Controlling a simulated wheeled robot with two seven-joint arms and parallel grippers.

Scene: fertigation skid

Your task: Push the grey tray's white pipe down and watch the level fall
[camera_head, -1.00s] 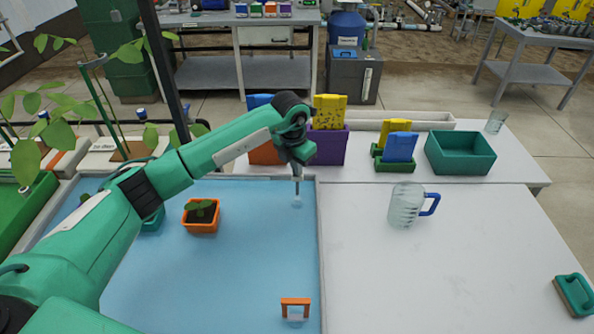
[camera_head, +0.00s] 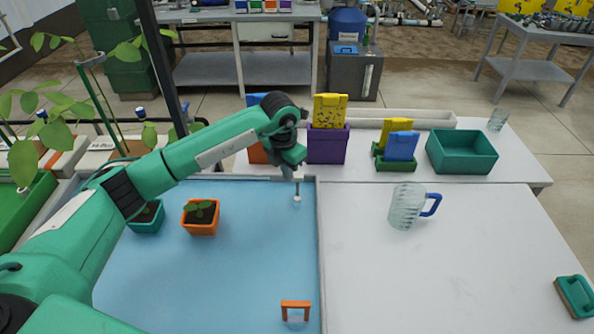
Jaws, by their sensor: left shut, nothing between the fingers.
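The grey tray (camera_head: 319,240) holds blue water and fills the left of the table. A slim white pipe (camera_head: 297,197) stands near its far right corner, with its lower end pale against the blue. My left gripper (camera_head: 297,174) is shut with nothing in it. It points down directly over the pipe. The hand hides the pipe's top, and I cannot tell whether the fingertips touch it. My right gripper is not in view.
An orange pot (camera_head: 201,218) and a green pot (camera_head: 147,217) stand in the tray. An orange bracket (camera_head: 295,305) is near its front. A clear jug (camera_head: 406,206), a green bin (camera_head: 461,152) and a green scrubber (camera_head: 575,297) are on the white table (camera_head: 460,260).

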